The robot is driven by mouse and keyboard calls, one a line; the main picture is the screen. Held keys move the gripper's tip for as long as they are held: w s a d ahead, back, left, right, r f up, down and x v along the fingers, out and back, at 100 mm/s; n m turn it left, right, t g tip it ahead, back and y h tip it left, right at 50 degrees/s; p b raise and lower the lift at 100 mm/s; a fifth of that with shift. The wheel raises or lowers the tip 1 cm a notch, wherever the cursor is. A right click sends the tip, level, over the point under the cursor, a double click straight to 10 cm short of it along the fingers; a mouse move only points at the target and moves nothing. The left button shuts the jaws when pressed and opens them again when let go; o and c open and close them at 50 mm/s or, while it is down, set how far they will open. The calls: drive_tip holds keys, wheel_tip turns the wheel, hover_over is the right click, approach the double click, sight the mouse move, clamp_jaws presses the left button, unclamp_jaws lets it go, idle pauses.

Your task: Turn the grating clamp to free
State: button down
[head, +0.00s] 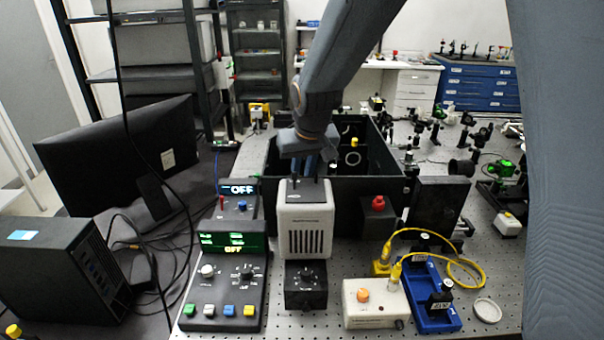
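An open-topped black box (278,157) stands on the perforated bench, with dark parts inside and a small yellow piece (354,142). I cannot tell which part is the grating clamp; it may be hidden behind my arm or the box walls. My gripper (318,172) points down at the left front part of the box, just behind the white vented housing (305,222). Its fingertips are small and partly hidden, so I cannot tell whether it is open or shut, or whether it touches anything.
A control panel (225,270) reading OFF and a black knob box (306,286) stand in front. A red knob (378,203) sits at the box's front right. A yellow cable (462,262) loops near a blue tray (428,300). A monitor (120,155) stands left.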

drive_tip(key=shift+d, duration=0.1)
drive_tip(key=n+b, duration=0.1)
drive_tip(key=n+y+b, duration=0.1)
drive_tip(key=n+b, duration=0.2)
drive_tip(key=b, duration=0.1)
drive_tip(key=shift+w+d+f+n+g+y, duration=0.15)
drive_tip(key=shift+w+f+n+g+y, duration=0.15)
drive_tip(key=shift+g, duration=0.1)
drive_tip(key=shift+w+d+r+n+g+y+b, duration=0.2)
drive_tip(key=shift+n+g+b, duration=0.55)
drive_tip(key=shift+n+b, duration=1.15)
drive_tip(key=shift+w+a+f+n+g+y+b, duration=0.1)
drive_tip(key=shift+n+g+y+b, duration=0.15)
drive_tip(key=shift+n+g+b, duration=1.55)
drive_tip(key=shift+w+d+r+n+t+y+b, duration=0.2)
drive_tip(key=shift+n+b, duration=0.85)
drive_tip(key=shift+n, duration=1.85)
drive_tip(key=shift+s+a, duration=0.1)
drive_tip(key=c, duration=1.7)
unclamp_jaws()
drive_tip(key=shift+o, duration=0.2)
